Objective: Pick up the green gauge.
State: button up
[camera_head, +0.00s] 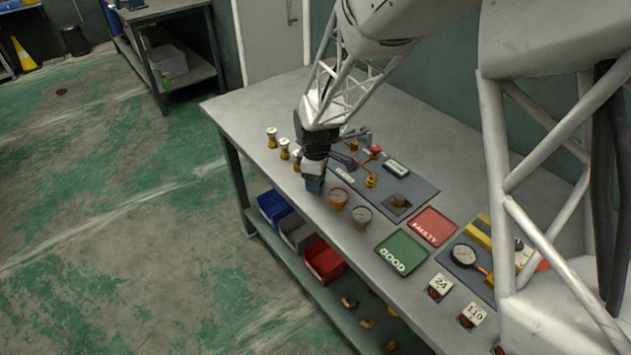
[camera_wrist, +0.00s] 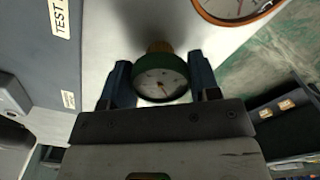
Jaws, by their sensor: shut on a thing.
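The green gauge (camera_wrist: 160,86) has a green rim, a white dial and a brass stem. In the wrist view it sits between the two blue fingers of my gripper (camera_wrist: 160,78), which is shut on it. In the head view my gripper (camera_head: 313,184) points down at the table's front part, and its fingers hide the green gauge. I cannot tell whether the gauge touches the tabletop. An orange-rimmed gauge (camera_head: 338,198) stands just right of my gripper; it also shows at the top of the wrist view (camera_wrist: 236,10).
A grey-rimmed gauge (camera_head: 362,216) stands beyond the orange one. A green GOOD tray (camera_head: 390,243) and a red FAULTY tray (camera_head: 433,225) lie farther right. A dark test panel (camera_head: 415,186) with red hoses is behind. Several brass fittings (camera_head: 284,149) stand to the left.

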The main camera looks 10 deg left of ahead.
jog(key=shift+r, duration=5)
